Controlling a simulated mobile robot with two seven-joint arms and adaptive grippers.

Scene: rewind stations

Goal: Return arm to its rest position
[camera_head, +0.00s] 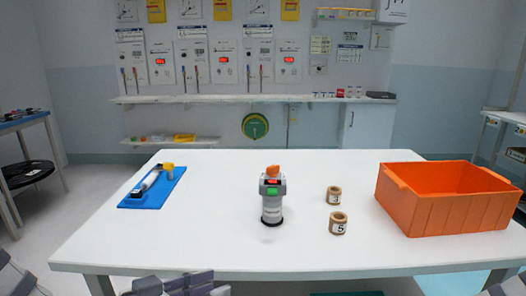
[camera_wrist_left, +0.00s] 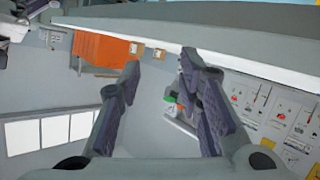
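My left gripper (camera_head: 180,285) shows at the bottom edge of the head view, low in front of the white table (camera_head: 330,257). In the left wrist view its two dark fingers (camera_wrist_left: 162,66) stand apart with nothing between them. The gripper is off the table and touches none of the things on it. A small grey part of my right arm shows at the bottom right corner of the head view; I cannot make out the right gripper.
A grey device with orange top (camera_head: 272,197) stands mid-table. Two numbered tan spools (camera_head: 338,224) (camera_head: 333,195) are right of it. An orange crate (camera_head: 436,218) is at right, a blue tray (camera_head: 144,201) with a tool-like item at left. Much of the table's front is clear.

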